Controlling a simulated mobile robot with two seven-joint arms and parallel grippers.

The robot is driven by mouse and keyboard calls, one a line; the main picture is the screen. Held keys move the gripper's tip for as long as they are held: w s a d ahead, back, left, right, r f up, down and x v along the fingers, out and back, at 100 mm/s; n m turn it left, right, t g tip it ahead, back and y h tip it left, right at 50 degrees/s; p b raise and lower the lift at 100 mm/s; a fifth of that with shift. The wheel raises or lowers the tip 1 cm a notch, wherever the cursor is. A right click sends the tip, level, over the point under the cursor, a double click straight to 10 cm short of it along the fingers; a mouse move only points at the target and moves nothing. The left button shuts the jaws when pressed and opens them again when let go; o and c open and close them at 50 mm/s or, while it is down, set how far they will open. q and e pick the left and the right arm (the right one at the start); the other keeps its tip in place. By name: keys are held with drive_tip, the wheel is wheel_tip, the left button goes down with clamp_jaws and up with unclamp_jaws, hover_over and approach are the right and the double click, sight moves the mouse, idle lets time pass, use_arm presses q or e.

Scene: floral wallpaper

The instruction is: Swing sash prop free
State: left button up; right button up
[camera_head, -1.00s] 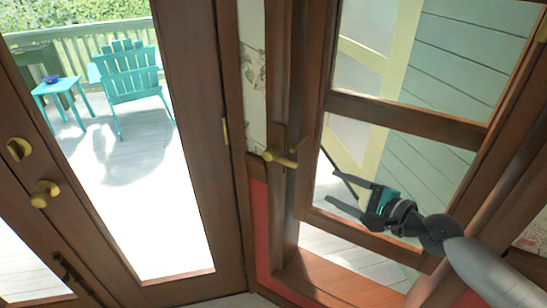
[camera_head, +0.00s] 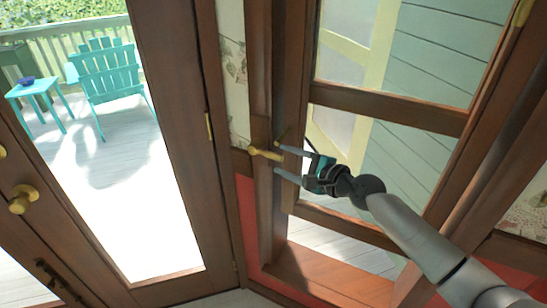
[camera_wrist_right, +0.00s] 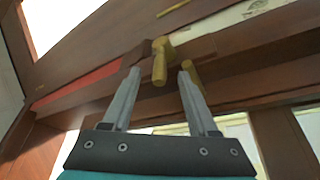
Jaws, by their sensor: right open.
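A brass lever (camera_head: 265,154), which appears to be the sash prop, sticks out from the wooden frame at the window's left side. A second small brass piece (camera_head: 283,137) sits just above and right of it, on the edge of the window sash (camera_head: 390,106). My right gripper (camera_head: 279,159) is open at the lever, fingers pointing left. In the right wrist view the lever's knobbed end (camera_wrist_right: 159,66) shows in the gap between the two fingertips (camera_wrist_right: 160,72); I cannot tell whether they touch it. The second brass piece (camera_wrist_right: 193,76) is partly behind the right finger. My left gripper is not in view.
A glazed wooden door (camera_head: 170,120) with a brass knob (camera_head: 22,198) stands at left. Beyond it are a teal chair (camera_head: 108,80) and a small teal table (camera_head: 38,88) on the deck. The red wall panel and wooden sill (camera_head: 325,278) lie below the gripper.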

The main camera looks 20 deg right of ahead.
sight(280, 158)
drive_tip(key=shift+b+x, duration=0.5)
drive_tip(key=shift+x, duration=1.85)
clamp_jaws()
